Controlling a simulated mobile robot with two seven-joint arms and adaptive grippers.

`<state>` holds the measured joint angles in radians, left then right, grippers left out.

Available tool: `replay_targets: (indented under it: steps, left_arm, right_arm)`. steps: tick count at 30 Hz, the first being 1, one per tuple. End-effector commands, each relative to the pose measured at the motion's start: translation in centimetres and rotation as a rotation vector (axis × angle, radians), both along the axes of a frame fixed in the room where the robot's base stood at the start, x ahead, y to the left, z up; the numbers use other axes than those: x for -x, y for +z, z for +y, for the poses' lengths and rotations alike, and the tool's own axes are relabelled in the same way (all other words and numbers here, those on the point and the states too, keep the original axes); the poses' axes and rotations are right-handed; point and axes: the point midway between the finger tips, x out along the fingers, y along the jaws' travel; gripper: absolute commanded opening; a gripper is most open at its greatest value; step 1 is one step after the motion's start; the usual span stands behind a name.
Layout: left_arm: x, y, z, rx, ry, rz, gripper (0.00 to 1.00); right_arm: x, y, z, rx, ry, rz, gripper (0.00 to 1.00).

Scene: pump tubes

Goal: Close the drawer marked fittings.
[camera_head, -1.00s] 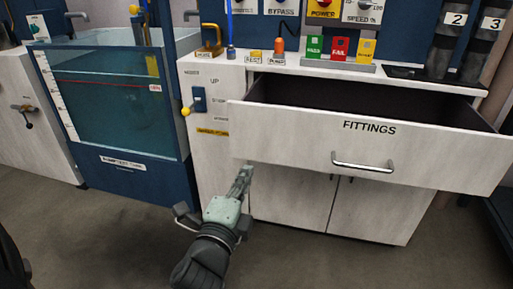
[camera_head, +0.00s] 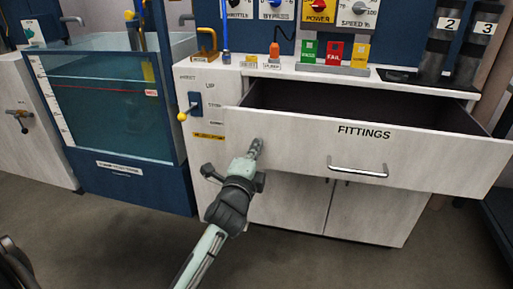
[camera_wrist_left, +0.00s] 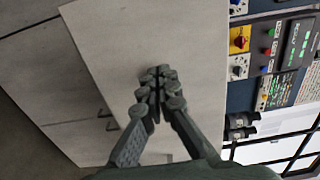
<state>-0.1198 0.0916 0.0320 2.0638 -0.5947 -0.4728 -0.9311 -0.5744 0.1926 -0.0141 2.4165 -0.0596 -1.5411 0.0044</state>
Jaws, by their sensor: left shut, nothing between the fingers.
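The drawer marked FITTINGS (camera_head: 300,150) is pulled well out of the white cabinet, and its dark inside shows from above. A silver bar handle (camera_head: 358,167) sits on its front below the label. My left gripper (camera_head: 257,146) is shut and empty, in front of the left part of the drawer front, left of the handle. In the left wrist view the shut fingertips (camera_wrist_left: 160,77) point at the pale drawer front (camera_wrist_left: 135,45). I cannot tell whether they touch it. My right gripper is not in view.
A blue-framed water tank (camera_head: 115,105) stands left of the cabinet. A lever switch (camera_head: 192,106) is on the cabinet left of the drawer. Colored bins (camera_head: 333,54) and dark tubes (camera_head: 435,55) stand on the top. Cabinet doors (camera_head: 290,203) are below. The floor in front is clear.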

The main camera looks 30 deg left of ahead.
Motion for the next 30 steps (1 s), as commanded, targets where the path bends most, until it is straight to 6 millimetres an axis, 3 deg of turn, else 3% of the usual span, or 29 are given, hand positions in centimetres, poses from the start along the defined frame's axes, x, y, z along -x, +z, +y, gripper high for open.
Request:
replay_targets:
  steps: [8,14,20,27,30]
  left_arm:
    - [-0.1,0.0,0.0,0.000,0.000,0.000,0.00]
    - [-1.6,0.2,0.4,-0.001,0.000,-0.001,0.00]
    - [-5.3,0.3,1.6,-0.002,0.000,-0.003,0.00]
    - [-11.7,0.1,3.4,-0.002,0.000,-0.001,0.00]
    - [-14.3,0.0,4.2,-0.002,0.001,-0.002,0.00]
  right_arm:
    - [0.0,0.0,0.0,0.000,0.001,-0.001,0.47]
    - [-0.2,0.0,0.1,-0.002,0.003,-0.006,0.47]
    - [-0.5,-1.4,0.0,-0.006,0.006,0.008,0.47]
    - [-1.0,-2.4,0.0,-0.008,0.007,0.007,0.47]
    - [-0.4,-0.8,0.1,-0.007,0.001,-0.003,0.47]
